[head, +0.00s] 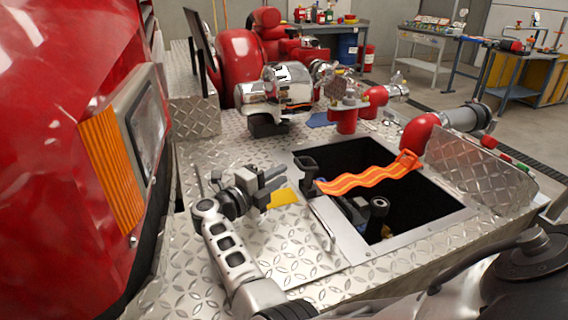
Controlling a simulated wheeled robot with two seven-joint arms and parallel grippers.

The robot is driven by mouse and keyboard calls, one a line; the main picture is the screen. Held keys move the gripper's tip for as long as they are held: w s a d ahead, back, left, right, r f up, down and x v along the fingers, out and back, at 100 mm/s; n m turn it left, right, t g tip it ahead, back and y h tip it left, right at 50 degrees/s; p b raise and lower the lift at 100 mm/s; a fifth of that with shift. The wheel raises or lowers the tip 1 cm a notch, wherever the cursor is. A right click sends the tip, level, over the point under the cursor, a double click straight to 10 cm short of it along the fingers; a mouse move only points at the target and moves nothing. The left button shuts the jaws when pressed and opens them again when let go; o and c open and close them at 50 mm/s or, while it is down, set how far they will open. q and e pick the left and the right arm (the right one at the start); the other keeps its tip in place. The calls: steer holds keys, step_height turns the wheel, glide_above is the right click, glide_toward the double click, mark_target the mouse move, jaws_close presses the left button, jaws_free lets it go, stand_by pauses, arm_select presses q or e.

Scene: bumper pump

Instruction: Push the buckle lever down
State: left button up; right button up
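The buckle lever (308,168) is a black upright handle at the left rim of the square opening in the metal deck. An orange wavy strap (370,180) runs from beside it to the right across the opening.
The square opening (450,205) is dark and holds a black cylinder (377,213). A red vehicle body (60,110) walls off the left. Chrome and red pump parts (287,85) stand behind.

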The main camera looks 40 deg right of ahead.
mark_target(299, 163)
steer(key=d, duration=0.7)
steer(key=shift+d+r+p, duration=0.1)
steer(key=shift+r+p, duration=0.1)
steer(key=shift+p, duration=0.2)
steer(key=shift+c, duration=0.2)
jaws_close()
